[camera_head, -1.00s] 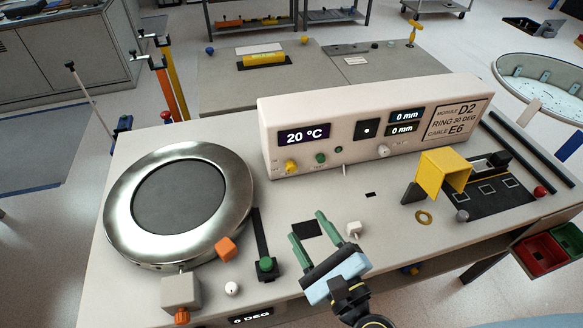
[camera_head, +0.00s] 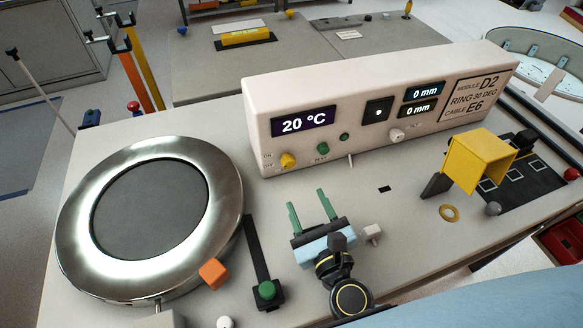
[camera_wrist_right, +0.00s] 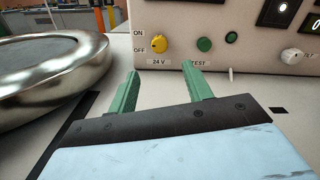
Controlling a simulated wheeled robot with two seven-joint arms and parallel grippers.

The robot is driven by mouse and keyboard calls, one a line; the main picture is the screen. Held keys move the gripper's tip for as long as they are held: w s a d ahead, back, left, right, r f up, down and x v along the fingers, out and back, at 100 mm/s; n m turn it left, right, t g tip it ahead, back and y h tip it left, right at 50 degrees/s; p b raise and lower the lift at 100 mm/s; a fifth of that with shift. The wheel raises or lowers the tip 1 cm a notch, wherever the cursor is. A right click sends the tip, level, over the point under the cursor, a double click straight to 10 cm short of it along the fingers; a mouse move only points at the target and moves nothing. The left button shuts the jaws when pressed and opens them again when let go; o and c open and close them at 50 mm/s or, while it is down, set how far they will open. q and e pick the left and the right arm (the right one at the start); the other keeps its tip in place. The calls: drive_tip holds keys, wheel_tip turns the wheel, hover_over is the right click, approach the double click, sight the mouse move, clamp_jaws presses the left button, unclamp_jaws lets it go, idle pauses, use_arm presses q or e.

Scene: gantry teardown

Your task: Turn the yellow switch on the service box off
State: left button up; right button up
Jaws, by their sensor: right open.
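The service box (camera_head: 375,110) is a long pale housing at the back of the bench. Its yellow switch (camera_head: 288,160) is a round knob at the lower left of the front, below the 20 °C display. In the right wrist view the switch (camera_wrist_right: 159,43) has ON and OFF labels on its left and 24 V below. I cannot tell clearly which label it points to. My right gripper (camera_head: 307,198) is open and empty, in front of the box and apart from the switch. In the wrist view its green fingers (camera_wrist_right: 160,70) point toward the panel, with the switch between them, farther off.
A green TEST button (camera_head: 323,149) is just right of the switch. A small lever (camera_head: 350,160) sticks out farther right. A large metal ring (camera_head: 75,225) fills the bench's left.

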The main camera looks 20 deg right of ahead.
sight(290, 166)
drive_tip(key=w, duration=0.9)
drive_tip(key=shift+w+a+p, duration=0.15)
drive_tip(key=shift+w+p, duration=0.05)
drive_tip(key=shift+p, duration=0.2)
drive_tip(key=shift+w, duration=0.25)
use_arm(q)
drive_tip(key=shift+w+d+r, duration=0.3)
drive_tip(key=shift+d, duration=0.35)
drive_tip(key=shift+w+d+r, duration=0.25)
drive_tip(key=shift+d, duration=0.35)
use_arm(e)
drive_tip(key=shift+w, duration=0.15)
use_arm(q)
drive_tip(key=shift+s, duration=0.1)
drive_tip(key=shift+a, duration=0.1)
use_arm(e)
drive_tip(key=c, duration=1)
